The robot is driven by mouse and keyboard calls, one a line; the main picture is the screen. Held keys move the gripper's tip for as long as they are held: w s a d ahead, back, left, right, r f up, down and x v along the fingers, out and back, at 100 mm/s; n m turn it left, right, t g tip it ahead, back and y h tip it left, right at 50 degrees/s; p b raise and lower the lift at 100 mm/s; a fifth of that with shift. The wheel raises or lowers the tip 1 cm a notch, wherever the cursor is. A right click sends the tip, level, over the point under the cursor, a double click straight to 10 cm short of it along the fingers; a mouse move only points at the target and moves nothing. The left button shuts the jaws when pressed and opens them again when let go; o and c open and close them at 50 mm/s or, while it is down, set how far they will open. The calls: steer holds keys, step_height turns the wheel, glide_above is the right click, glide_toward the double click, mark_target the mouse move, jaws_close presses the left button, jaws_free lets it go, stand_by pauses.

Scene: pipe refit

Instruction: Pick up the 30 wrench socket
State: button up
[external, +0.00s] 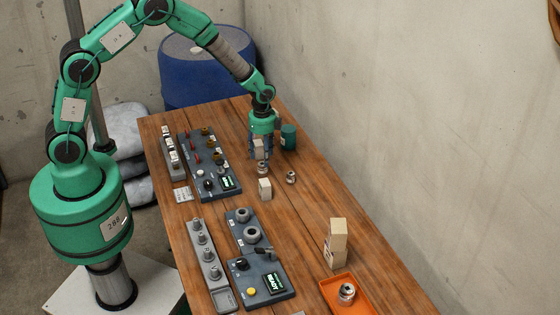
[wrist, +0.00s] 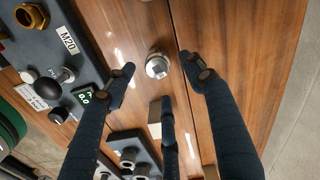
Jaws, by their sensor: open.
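A small metallic socket (wrist: 157,65) stands on the wooden table, between the spread fingertips of my gripper (wrist: 157,80) in the wrist view. In the external view my gripper (external: 262,156) points down at the far part of the table, just above a small socket (external: 262,169). Its fingers are open and hold nothing. Another small socket (external: 291,177) stands to the right on bare wood. A third socket-like metal piece (external: 346,292) sits in the orange tray (external: 329,284). No size marking is readable on any of them, so I cannot tell which is the 30.
A pale wooden block (external: 265,189) stands close in front, also in the wrist view (wrist: 155,117). A control panel (external: 207,187) lies left of the gripper. A green cylinder (external: 289,136) stands behind right. A taller block (external: 337,243) stands nearer the front. The right table side is mostly clear.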

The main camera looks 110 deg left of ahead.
mark_target(263, 164)
steer(key=shift+f, duration=0.1)
steer(key=shift+s+d+f+b, duration=0.1)
steer(key=shift+f+b, duration=0.5)
steer(key=shift+f, duration=1.95)
jaws_close()
